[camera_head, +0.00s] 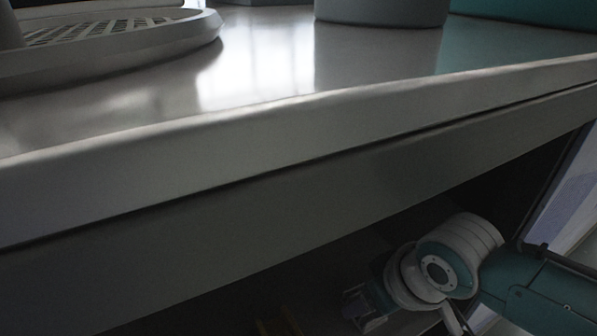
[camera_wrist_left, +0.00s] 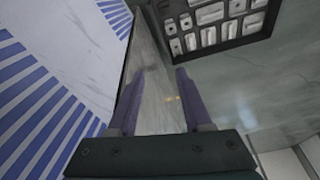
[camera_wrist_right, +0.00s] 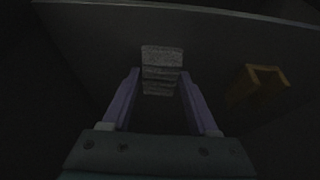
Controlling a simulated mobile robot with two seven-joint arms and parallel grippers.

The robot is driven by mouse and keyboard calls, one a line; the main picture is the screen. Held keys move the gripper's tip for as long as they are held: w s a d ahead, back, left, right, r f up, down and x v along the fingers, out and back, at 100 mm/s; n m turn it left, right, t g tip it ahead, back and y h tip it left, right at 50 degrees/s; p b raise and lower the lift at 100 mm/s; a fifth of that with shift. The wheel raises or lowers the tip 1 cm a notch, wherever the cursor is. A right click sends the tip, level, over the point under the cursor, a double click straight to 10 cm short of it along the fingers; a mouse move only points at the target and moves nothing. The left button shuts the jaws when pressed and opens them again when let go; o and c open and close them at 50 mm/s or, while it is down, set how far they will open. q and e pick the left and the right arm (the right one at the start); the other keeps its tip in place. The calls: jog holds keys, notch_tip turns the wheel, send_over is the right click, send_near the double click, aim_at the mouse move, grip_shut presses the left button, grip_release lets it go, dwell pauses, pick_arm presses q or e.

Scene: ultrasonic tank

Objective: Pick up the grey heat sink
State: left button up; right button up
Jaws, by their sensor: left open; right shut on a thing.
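The grey heat sink (camera_wrist_right: 161,66) is a small, rough, ridged block in the right wrist view. It sits between the fingertips of my right gripper (camera_wrist_right: 161,78), which is shut on it. The space around it is dark, so I cannot tell whether it touches a surface below. In the head view my right arm shows at the lower right, below the counter edge, with its gripper (camera_head: 358,306) in shadow. My left gripper (camera_wrist_left: 156,82) is open and empty in the left wrist view. It is not in the head view.
A pale counter (camera_head: 270,130) with a thick front edge crosses the head view above my right arm. A round grated tray (camera_head: 110,45) and a grey vessel (camera_head: 382,10) stand on it. A yellow bracket-like piece (camera_wrist_right: 264,82) is right of the heat sink. A dark compartment tray (camera_wrist_left: 205,45) shows near my left gripper.

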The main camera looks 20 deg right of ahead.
grip_shut()
